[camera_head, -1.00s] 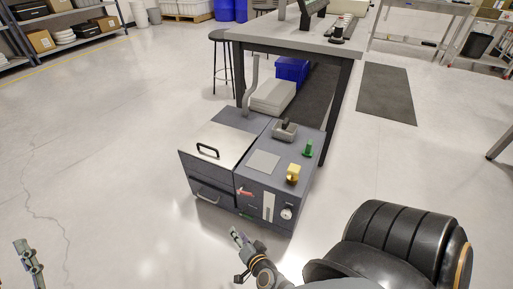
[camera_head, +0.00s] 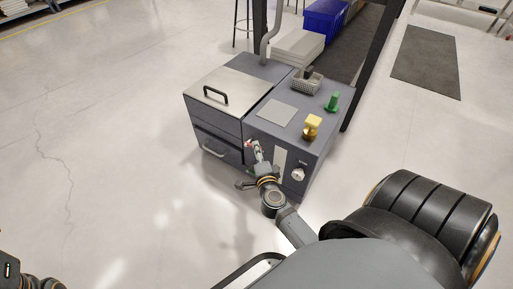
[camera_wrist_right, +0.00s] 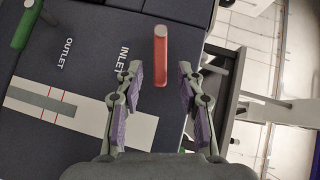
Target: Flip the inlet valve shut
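The inlet valve's red handle (camera_wrist_right: 160,55) stands by the INLET label in the right wrist view, lengthwise in line with my gripper. In the head view the red handle (camera_head: 249,144) shows on the machine's front, partly hidden by my right gripper (camera_head: 258,153). In the right wrist view my right gripper (camera_wrist_right: 159,72) is open and empty, its fingertips on either side of the handle's near end, with gaps on both sides. Whether the handle is at fingertip depth I cannot tell. My left gripper is out of view; only dark left arm parts show at the lower left.
A green handle (camera_wrist_right: 27,24) sits by the OUTLET label. A pale gauge strip (camera_wrist_right: 120,122) lies beside the valves. The floor at left is clear.

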